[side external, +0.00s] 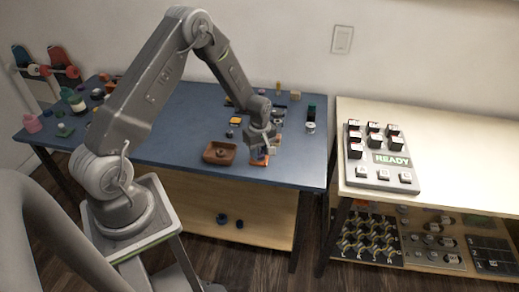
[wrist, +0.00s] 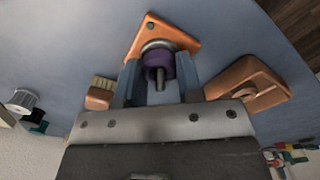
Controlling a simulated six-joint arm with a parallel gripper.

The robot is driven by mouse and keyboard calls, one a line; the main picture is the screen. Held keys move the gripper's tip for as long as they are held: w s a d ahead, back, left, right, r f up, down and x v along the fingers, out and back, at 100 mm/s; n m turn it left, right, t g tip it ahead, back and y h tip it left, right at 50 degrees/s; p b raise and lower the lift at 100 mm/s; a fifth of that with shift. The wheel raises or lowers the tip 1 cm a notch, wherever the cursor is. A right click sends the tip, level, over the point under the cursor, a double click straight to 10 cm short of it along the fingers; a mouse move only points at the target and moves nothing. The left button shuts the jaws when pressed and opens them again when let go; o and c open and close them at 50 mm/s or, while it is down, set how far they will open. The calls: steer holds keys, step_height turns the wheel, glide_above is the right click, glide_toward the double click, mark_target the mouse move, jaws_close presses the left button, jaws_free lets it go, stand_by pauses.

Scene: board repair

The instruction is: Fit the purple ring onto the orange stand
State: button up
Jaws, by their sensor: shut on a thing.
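The orange stand (wrist: 181,35) is a three-cornered plate with a metal disc and an upright metal pin (wrist: 160,76). In the side view the stand (side external: 259,162) sits on the blue table near its front edge. The purple ring (wrist: 157,59) is between the fingertips of my gripper (wrist: 160,78), which is shut on it. The ring appears to be around the pin, close to the metal disc. I cannot tell whether it touches the disc. In the side view my gripper (side external: 261,150) points down over the stand and mostly hides the ring.
A brown tray (side external: 219,153) lies left of my gripper; it also shows in the wrist view (wrist: 229,79). A small brush (wrist: 99,97) is close on the other side. A metal cylinder (side external: 310,127) stands farther right. A button panel (side external: 382,172) is on the separate pale table.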

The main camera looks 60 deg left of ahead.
steer(key=shift+f, duration=0.1)
steer(key=o, duration=0.6)
steer(key=shift+r, duration=5.5)
